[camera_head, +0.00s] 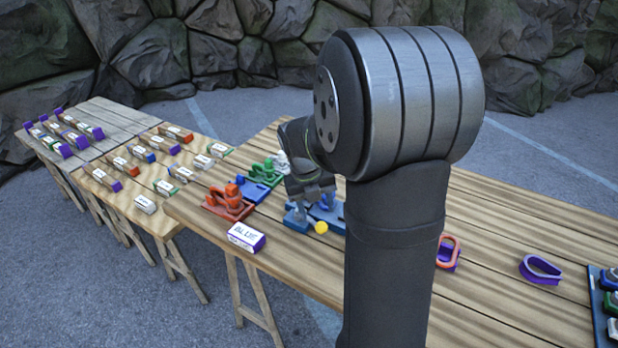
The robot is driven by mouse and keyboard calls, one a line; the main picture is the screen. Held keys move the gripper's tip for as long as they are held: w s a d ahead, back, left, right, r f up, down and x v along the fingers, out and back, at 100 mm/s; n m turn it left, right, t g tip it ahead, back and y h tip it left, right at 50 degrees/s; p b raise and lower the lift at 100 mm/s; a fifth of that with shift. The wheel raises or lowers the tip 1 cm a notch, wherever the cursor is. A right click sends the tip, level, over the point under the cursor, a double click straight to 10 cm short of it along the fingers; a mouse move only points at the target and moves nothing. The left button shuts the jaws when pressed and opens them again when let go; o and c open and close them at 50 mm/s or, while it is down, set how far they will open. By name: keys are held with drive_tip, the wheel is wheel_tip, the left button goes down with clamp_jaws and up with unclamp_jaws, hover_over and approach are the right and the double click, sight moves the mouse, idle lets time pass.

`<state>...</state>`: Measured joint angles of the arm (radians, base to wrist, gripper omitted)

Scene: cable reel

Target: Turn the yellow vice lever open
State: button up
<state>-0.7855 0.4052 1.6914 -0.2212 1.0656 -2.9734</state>
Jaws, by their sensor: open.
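The yellow lever knob (321,227) is a small round ball at the front of a blue vice (297,217) on the wooden table. Its lever arm is too small to make out. My gripper (311,198) is just above and behind the knob, over the blue vice, and is open. Its fingertips are small and partly lost against the blue parts, so I cannot tell whether they touch the lever. My own arm hides the area to the right of the vice.
A red clamp-like device (228,204) stands left of the vice, with a green one (262,170) behind. Purple (541,270) and orange (449,252) loops lie right. More tables with small boxes stand left.

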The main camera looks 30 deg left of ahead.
sight(310, 220)
wheel_tip(310, 220, up, 11)
drive_tip(key=s+a, duration=0.1)
drive_tip(key=shift+s+a, duration=0.25)
drive_tip(key=shift+a, duration=0.05)
drive_tip(key=shift+c, duration=0.2)
drive_tip(key=c, duration=0.4)
drive_tip(key=shift+s+f+m, duration=0.25)
drive_tip(key=shift+m, duration=0.05)
drive_tip(key=c, duration=0.3)
drive_tip(key=s+f+m, duration=0.1)
drive_tip(key=s+m, duration=0.1)
drive_tip(key=s+d+f+m+y, duration=0.1)
drive_tip(key=s+f+m, duration=0.1)
drive_tip(key=m, duration=0.1)
drive_tip(key=s+d+f+m+t, duration=0.1)
drive_tip(key=s+m, duration=0.1)
drive_tip(key=m, duration=0.1)
drive_tip(key=shift+s+f, duration=0.3)
drive_tip(key=shift+f, duration=0.05)
clamp_jaws()
drive_tip(key=x, duration=1)
drive_tip(key=shift+w+f+m, duration=0.15)
drive_tip(key=shift+w+f, duration=0.05)
drive_tip(key=shift+w, duration=0.4)
drive_tip(key=shift+w+f+m, duration=0.15)
drive_tip(key=shift+w, duration=0.45)
drive_tip(key=shift+w+f, duration=0.15)
drive_tip(key=shift+w, duration=0.6)
